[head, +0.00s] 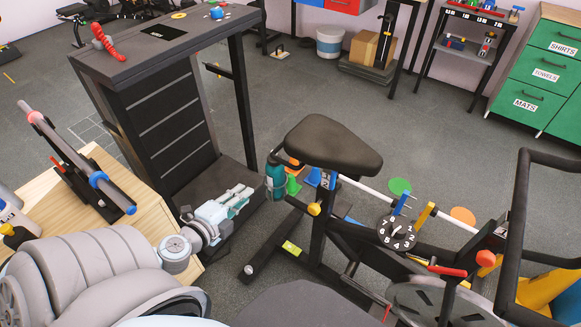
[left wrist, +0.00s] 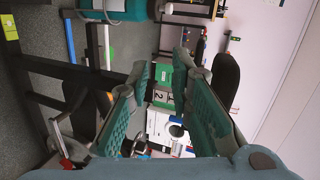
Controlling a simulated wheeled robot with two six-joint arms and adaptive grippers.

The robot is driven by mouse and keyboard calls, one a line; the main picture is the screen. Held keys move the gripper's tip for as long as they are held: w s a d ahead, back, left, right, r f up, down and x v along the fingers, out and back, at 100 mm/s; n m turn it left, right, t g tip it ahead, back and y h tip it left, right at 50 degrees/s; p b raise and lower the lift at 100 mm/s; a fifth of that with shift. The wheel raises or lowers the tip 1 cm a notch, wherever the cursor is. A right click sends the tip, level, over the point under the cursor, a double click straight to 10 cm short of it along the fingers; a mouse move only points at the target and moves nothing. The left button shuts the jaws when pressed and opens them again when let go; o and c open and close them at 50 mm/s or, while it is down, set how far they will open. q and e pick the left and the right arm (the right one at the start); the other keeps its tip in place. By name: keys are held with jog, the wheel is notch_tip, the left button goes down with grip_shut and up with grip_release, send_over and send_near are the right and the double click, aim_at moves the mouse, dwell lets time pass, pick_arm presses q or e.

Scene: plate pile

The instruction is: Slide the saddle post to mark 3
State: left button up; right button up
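The exercise bike's black saddle (head: 331,143) sits on its saddle post (head: 326,181), which carries a blue and white marked plate. A yellow knob (head: 314,209) is on the frame below. The plate's numbers are too small to read in the head view. My left gripper (head: 243,196) is left of the post and apart from it, with teal fingers pointing toward the bike. In the left wrist view its fingers (left wrist: 163,68) are open with nothing held between them. A dark shape that looks like the saddle (left wrist: 226,80) shows beyond the right finger. My right gripper is not in view.
A teal bottle (head: 276,179) hangs on the bike between my left gripper and the post. A numbered dial (head: 397,233) and red lever (head: 447,271) are further right.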

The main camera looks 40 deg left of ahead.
pick_arm(q)
jog(key=m+t+h, duration=0.1)
jog(key=m+h, duration=0.1)
send_near(288, 164)
jog(key=p+x, duration=0.3)
jog(key=x, duration=0.4)
jog(key=shift+w+a+f, duration=0.1)
jog(key=shift+w+f, duration=0.1)
jog(key=shift+w, duration=0.1)
jog(key=b+x, duration=0.2)
jog(key=x, duration=0.1)
jog(key=shift+a+f+b, duration=0.1)
jog(key=shift+f+b, duration=0.1)
jog(key=shift+b, duration=0.1)
jog(key=shift+r, duration=0.1)
jog(key=shift+s, duration=0.1)
grip_shut()
